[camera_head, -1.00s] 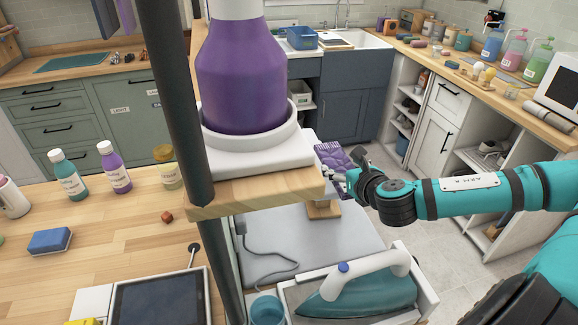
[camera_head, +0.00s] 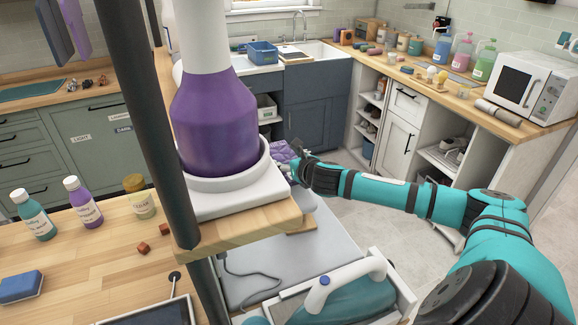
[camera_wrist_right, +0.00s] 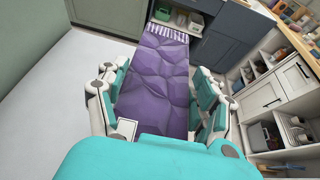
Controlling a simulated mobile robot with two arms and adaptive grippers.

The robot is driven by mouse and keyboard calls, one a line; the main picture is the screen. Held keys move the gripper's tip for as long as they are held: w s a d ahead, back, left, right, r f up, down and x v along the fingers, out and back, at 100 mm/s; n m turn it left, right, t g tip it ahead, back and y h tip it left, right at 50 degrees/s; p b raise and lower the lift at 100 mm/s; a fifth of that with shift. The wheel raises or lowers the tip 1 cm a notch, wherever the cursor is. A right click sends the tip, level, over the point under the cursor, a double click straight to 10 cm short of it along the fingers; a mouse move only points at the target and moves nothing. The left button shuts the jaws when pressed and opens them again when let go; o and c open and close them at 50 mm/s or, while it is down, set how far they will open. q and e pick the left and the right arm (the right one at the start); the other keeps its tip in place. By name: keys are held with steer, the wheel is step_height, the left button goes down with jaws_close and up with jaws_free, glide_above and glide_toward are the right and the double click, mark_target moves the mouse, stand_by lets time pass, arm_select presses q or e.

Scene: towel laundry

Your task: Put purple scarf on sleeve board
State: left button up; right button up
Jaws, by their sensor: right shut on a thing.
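The purple scarf (camera_head: 285,152) shows in the head view just beyond the wooden shelf edge, partly hidden by it and by my right gripper (camera_head: 293,166). In the right wrist view the scarf (camera_wrist_right: 158,70) runs lengthwise between the fingers, away from the gripper, with a striped white and purple far end. My right gripper (camera_wrist_right: 157,103) is shut on the scarf. A small wooden piece (camera_head: 302,226) on the grey board top may be part of the sleeve board, which is mostly hidden behind the shelf. My left gripper is out of view.
A wooden shelf (camera_head: 245,232) carries a white base with a large purple bottle (camera_head: 215,125). An iron (camera_head: 345,300) rests in a white holder at the front. The grey board top (camera_head: 325,250) is largely bare. Cabinets (camera_head: 395,135) stand beyond the floor.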

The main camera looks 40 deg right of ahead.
steer(key=shift+w+d+f, duration=0.1)
steer(key=shift+w, duration=0.15)
step_height(320, 180, down, 3)
steer(key=shift+p, duration=0.35)
steer(key=shift+s+f, duration=0.15)
steer(key=shift+f, duration=0.1)
steer(key=shift+f, duration=0.25)
steer(key=o, duration=1.3)
steer(key=shift+o, duration=0.2)
steer(key=shift+r, duration=0.1)
